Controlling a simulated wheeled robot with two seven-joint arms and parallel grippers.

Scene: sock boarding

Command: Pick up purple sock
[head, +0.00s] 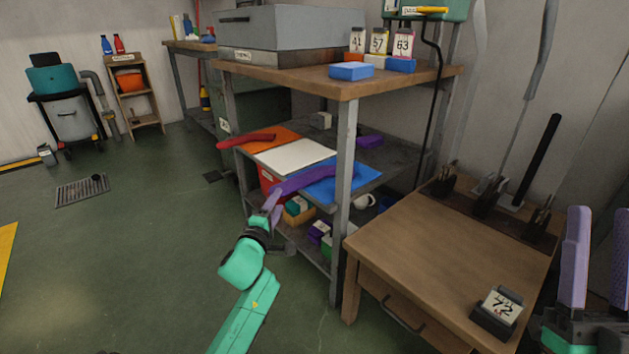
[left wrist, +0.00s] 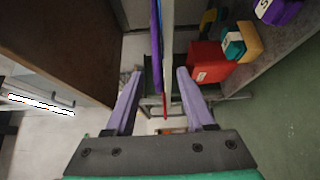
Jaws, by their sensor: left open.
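A long purple sock (head: 310,179) lies across the blue mat (head: 345,188) on the middle shelf of the metal-legged bench, its near end hanging toward the shelf edge. My left gripper (head: 271,204) is open just in front of that near end. In the left wrist view the two lilac fingers (left wrist: 155,75) are spread, with the thin purple edge of the sock (left wrist: 154,40) seen edge-on beyond and between their tips. I cannot tell whether they touch it. My right gripper (head: 600,215) stands at the right edge, its fingers apart and nothing visible between them.
A red sock (head: 246,140) lies by the orange mat, beside a white mat (head: 293,155). Another purple item (head: 370,141) lies farther back. Small boxes and a red bin (left wrist: 209,62) stand on the lower shelf.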

